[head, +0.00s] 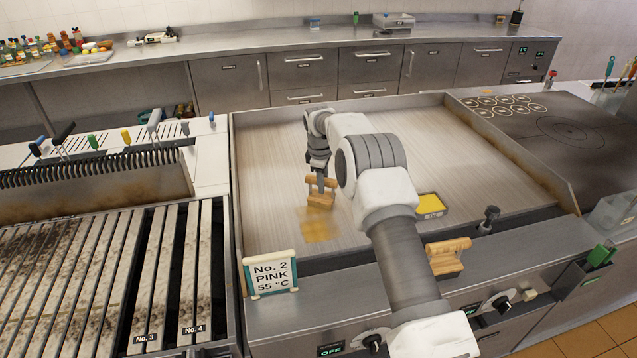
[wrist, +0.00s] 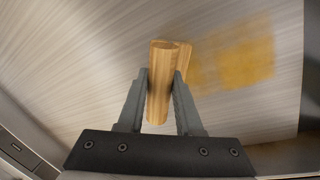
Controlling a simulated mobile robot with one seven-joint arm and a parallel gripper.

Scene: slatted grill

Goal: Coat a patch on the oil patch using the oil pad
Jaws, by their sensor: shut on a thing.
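My gripper (head: 320,182) is shut on the wooden handle of the oil pad (head: 321,198), over the flat griddle plate (head: 440,130). In the wrist view the handle (wrist: 160,85) sits between the two fingers (wrist: 161,95). The oil patch (head: 320,226) is a yellowish smear on the plate, just in front of the pad; in the wrist view it (wrist: 235,65) lies right of the handle. I cannot tell whether the pad's underside touches the plate.
A tray with yellow content (head: 430,206) stands right of my arm. Another wooden-handled block (head: 447,256) sits on the front ledge. A sign reading "No. 2 PINK 55 °C" (head: 270,274) stands at the front left. The slatted grill (head: 125,255) lies left; the plate's back is clear.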

